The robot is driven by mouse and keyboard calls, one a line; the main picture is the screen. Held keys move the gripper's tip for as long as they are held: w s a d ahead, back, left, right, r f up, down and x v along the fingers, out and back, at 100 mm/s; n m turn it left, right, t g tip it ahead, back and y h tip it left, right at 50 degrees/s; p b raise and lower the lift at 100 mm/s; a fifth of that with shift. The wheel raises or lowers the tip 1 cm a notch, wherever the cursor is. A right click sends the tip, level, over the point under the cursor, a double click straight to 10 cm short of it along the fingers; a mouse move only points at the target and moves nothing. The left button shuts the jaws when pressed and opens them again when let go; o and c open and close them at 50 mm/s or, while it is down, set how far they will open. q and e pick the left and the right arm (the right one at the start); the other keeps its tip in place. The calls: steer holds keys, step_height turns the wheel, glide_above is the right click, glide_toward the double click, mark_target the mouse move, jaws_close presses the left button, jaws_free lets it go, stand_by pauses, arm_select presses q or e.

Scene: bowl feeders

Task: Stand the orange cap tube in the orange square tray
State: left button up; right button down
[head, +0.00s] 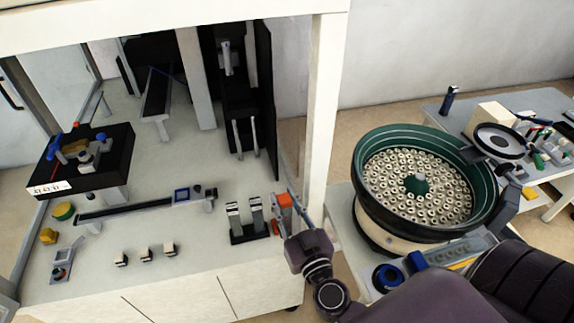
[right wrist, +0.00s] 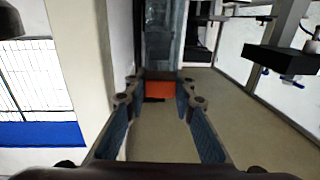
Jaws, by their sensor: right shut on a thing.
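My right gripper (head: 283,207) is at the right end of the white bench, beside the white frame post. It is shut on the orange cap tube (head: 285,200), of which only a blocky orange part shows between the fingers. In the right wrist view the orange part (right wrist: 160,92) sits between the fingertips (right wrist: 162,86), with a dark strip at its lower edge. The rest of the tube cannot be made out. I cannot pick out the orange square tray in either view. My left gripper is not in view.
A black rack with two grey uprights (head: 245,234) stands just left of my right gripper. Several small blocks (head: 145,254) lie near the bench's front edge. A green bowl feeder (head: 372,150) stands to the right, past the post (head: 322,100). Bench surface between the blocks and the rack is clear.

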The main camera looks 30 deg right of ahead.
steer(key=w+d+f+m+h+p, duration=0.1)
steer(key=w+d+h+p, duration=0.15)
steer(key=w, duration=0.65)
arm_select(q)
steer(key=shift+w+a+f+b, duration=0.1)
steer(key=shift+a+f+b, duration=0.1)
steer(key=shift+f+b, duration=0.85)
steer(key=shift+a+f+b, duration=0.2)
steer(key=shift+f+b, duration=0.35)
steer(key=shift+b, duration=1.05)
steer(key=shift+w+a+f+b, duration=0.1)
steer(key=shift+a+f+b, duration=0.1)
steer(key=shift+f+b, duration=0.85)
arm_select(e)
step_height(320, 180, down, 7)
steer(key=d, duration=0.1)
steer(key=shift+f+y, duration=0.15)
steer(key=shift+y, duration=0.2)
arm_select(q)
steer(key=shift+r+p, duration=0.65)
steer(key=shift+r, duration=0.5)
arm_select(e)
steer(key=shift+f, duration=0.3)
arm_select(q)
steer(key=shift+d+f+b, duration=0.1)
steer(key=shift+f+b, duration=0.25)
arm_select(e)
steer(key=shift+f, duration=1.15)
